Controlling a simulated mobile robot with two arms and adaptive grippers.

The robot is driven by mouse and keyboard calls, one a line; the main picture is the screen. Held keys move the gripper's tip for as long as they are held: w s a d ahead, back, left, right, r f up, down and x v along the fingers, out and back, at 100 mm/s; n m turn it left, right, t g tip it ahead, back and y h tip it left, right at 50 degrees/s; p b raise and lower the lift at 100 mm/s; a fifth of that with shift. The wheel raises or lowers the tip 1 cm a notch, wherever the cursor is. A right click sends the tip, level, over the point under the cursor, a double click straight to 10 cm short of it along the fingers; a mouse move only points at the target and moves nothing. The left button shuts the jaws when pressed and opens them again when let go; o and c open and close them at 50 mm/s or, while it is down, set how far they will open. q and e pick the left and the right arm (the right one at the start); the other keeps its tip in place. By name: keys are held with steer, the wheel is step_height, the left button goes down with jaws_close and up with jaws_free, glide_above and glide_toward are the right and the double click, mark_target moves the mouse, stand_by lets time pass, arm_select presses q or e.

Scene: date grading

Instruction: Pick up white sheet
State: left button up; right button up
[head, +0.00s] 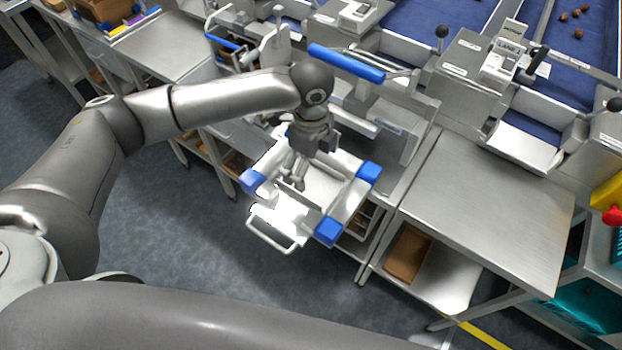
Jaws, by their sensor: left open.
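My left gripper (293,182) points down over a white frame with blue corner blocks (368,172) near the middle of the head view. Its fingers are apart, with nothing seen between them. A bright white flat piece (284,212), which looks like the white sheet, lies at the frame's front left, just below the fingertips. Whether the fingers touch it I cannot tell. The gripper and wrist hide part of the frame's inside. My right gripper is not in view.
A blue-handled lever (345,63) stands close behind my left wrist. A bare steel table (480,205) is at right, with a brown box (408,254) on its lower shelf. A blue belt (410,22) with a few dates runs behind. Open floor lies at front left.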

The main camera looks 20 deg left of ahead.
mark_target(311, 183)
arm_select(q)
steer(key=f+p, duration=0.1)
steer(key=f, duration=0.3)
steer(key=shift+w+a+f+p, duration=0.1)
steer(key=shift+w+f+p, duration=0.15)
steer(key=shift+p, duration=0.1)
steer(key=shift+f, duration=0.45)
steer(key=shift+c, duration=2.4)
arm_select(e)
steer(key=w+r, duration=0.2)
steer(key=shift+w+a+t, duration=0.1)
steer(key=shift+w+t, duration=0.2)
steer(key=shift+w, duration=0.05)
